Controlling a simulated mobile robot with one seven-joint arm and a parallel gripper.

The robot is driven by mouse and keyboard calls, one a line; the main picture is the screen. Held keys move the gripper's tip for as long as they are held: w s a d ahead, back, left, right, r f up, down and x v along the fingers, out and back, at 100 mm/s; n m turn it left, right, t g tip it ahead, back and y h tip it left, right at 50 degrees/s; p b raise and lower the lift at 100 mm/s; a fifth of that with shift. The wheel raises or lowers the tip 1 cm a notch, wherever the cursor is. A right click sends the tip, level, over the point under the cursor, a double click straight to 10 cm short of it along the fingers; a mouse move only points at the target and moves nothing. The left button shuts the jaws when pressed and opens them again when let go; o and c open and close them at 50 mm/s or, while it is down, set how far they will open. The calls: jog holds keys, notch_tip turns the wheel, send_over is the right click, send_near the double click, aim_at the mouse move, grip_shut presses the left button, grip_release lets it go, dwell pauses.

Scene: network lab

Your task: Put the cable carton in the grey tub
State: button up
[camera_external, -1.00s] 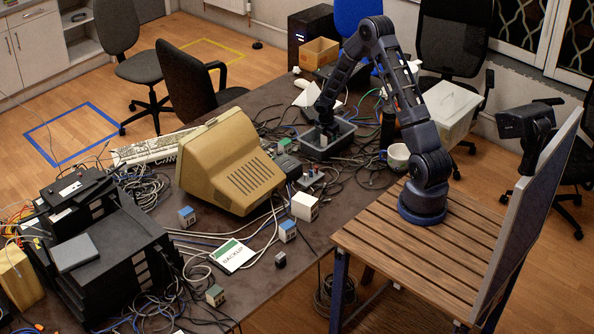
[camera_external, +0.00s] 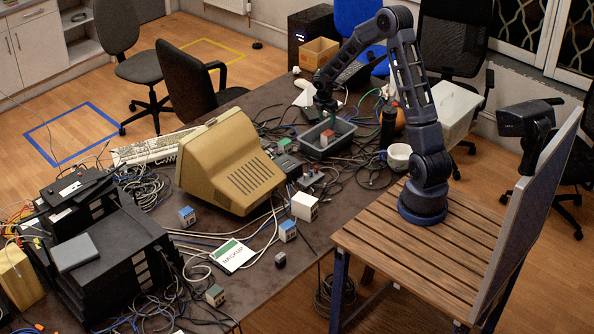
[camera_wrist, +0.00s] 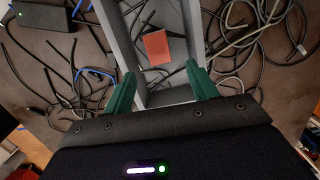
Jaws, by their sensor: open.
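The grey tub (camera_external: 318,155) stands on the dark table beyond the monitor. A small carton with red and pale faces (camera_external: 327,138), which I take to be the cable carton, is inside the tub. In the wrist view the red top of the carton (camera_wrist: 157,47) shows between the tub's long walls (camera_wrist: 121,38), resting low in it. My gripper (camera_external: 327,110) is above the tub, clear of the carton. In the wrist view its green fingers (camera_wrist: 161,88) are spread apart with nothing between them.
Loose black cables (camera_external: 365,170) lie around the tub. A white mug (camera_external: 398,157) and a dark cylinder (camera_external: 388,128) stand to its right. The beige monitor (camera_external: 230,165) stands to its left. Several small boxes, such as a white one (camera_external: 305,206), sit nearer the front.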

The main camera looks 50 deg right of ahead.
jog(key=s+a+r+m+t, duration=0.1)
jog(key=s+a+r+m, duration=0.35)
jog(key=s+r, duration=0.55)
jog(key=s+a+r+m+t, duration=0.1)
jog(key=s+a+r+m, duration=0.35)
jog(key=r, duration=0.85)
jog(key=s+a+r+m+t, duration=0.1)
jog(key=s+r+m, duration=0.1)
jog(key=s, duration=0.5)
jog(key=s+a+r+m+y, duration=0.1)
jog(key=s+a+r+m, duration=0.1)
jog(key=s, duration=0.6)
jog(key=s+a+r+m+t, duration=0.1)
jog(key=s+a+r+m, duration=0.1)
jog(key=s, duration=0.6)
jog(key=r+m, duration=0.1)
jog(key=m, duration=0.1)
jog(key=shift+m+t+y, duration=0.3)
jog(key=shift+y, duration=0.1)
